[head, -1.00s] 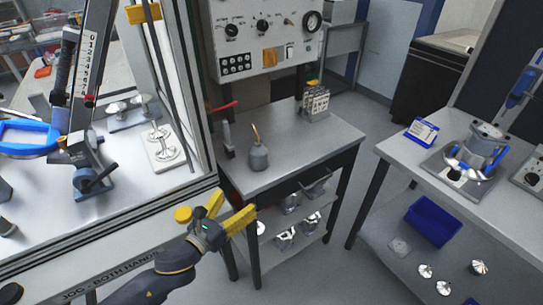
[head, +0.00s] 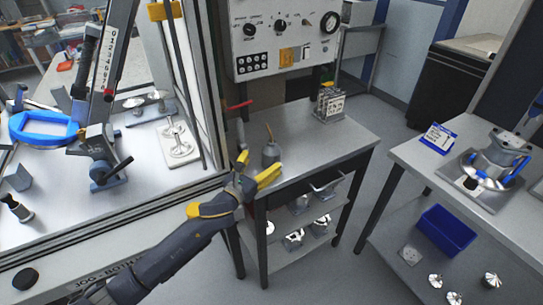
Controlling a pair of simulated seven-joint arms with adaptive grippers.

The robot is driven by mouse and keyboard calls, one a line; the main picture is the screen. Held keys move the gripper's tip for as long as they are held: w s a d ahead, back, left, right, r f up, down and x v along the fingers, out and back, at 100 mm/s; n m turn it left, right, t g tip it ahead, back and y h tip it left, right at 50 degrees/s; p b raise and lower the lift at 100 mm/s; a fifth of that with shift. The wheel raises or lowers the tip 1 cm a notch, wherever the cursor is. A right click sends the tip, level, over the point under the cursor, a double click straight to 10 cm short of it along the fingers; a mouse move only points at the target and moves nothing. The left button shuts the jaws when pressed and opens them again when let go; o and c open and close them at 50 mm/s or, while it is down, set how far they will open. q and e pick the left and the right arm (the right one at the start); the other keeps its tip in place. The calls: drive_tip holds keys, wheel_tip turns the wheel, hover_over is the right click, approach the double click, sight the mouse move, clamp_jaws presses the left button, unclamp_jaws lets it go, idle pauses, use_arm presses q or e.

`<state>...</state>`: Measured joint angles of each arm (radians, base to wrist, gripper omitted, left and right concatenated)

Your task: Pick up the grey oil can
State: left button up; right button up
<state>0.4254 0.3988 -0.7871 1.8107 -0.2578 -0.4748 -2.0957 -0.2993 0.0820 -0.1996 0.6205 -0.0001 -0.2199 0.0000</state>
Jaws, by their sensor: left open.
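The grey oil can (head: 271,154), with a thin upright orange-brown spout, stands upright on the left part of the grey side table (head: 325,143). My left gripper (head: 258,166) has yellow fingers spread apart. It is in front of and just left of the can, near the table's front left edge, and nothing is between its fingers. Its right finger appears close to the can's base; whether they touch I cannot tell. My right gripper is not in view.
A control panel (head: 285,36) stands behind the table. A metal block (head: 330,104) sits at the table's back. A red-handled tool (head: 240,118) is left of the can. The machine frame (head: 150,224) borders the left. A bench with a blue bin (head: 445,231) is at right.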

sight(267, 158)
use_arm(q)
drive_tip(key=shift+x, duration=2.9)
drive_tip(key=shift+s+d, duration=0.1)
drive_tip(key=shift+d, duration=0.05)
drive_tip(key=c, duration=1.4)
drive_tip(key=shift+c, duration=0.2)
